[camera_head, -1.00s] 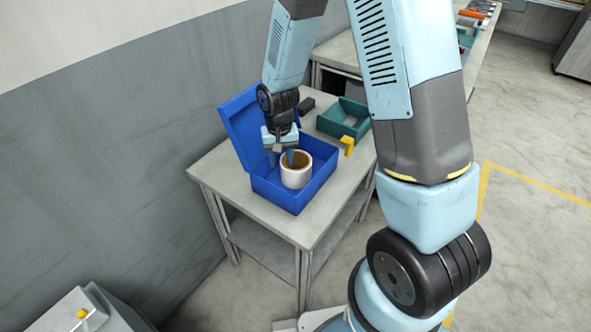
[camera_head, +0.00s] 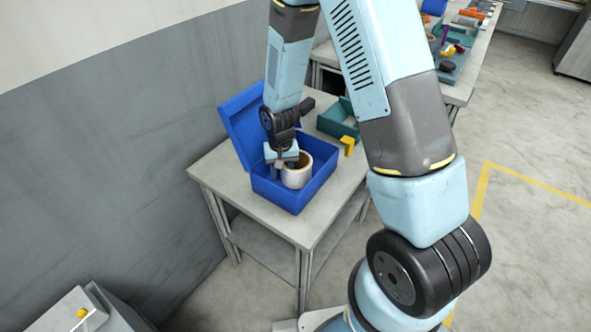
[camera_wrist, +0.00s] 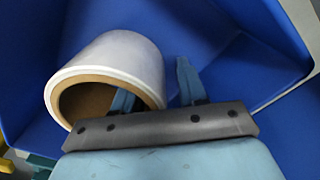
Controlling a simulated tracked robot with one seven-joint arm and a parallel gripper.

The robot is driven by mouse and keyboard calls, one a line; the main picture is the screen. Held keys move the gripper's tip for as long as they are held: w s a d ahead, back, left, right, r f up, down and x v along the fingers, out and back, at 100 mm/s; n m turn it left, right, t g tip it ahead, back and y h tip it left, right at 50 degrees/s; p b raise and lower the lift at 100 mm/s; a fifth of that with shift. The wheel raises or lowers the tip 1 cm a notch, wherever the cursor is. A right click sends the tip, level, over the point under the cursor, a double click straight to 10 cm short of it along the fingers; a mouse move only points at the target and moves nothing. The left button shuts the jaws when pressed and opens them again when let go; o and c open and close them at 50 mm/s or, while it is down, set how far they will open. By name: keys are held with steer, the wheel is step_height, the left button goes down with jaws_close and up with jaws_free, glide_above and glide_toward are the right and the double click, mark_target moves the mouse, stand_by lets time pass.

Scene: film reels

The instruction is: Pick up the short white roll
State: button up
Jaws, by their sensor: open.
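The short white roll (camera_head: 297,176) stands in an open blue box (camera_head: 322,186) on the grey table. In the wrist view the white roll (camera_wrist: 115,60) shows its white outside and brown hollow core. My gripper (camera_head: 283,172) is down in the box at the roll's left side. In the wrist view my gripper (camera_wrist: 155,90) is open. One finger reaches into the roll's core and the other is outside it, so the roll's wall lies between them. Whether either finger touches the wall cannot be told.
The box's raised lid (camera_head: 240,125) stands behind my gripper. A green tray (camera_head: 335,120) and a yellow object (camera_head: 348,144) are on the table to the right. Another table with several items (camera_head: 465,40) stands at the far right. The table's front corner is clear.

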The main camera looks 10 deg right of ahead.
jaws_close()
stand_by(0.5)
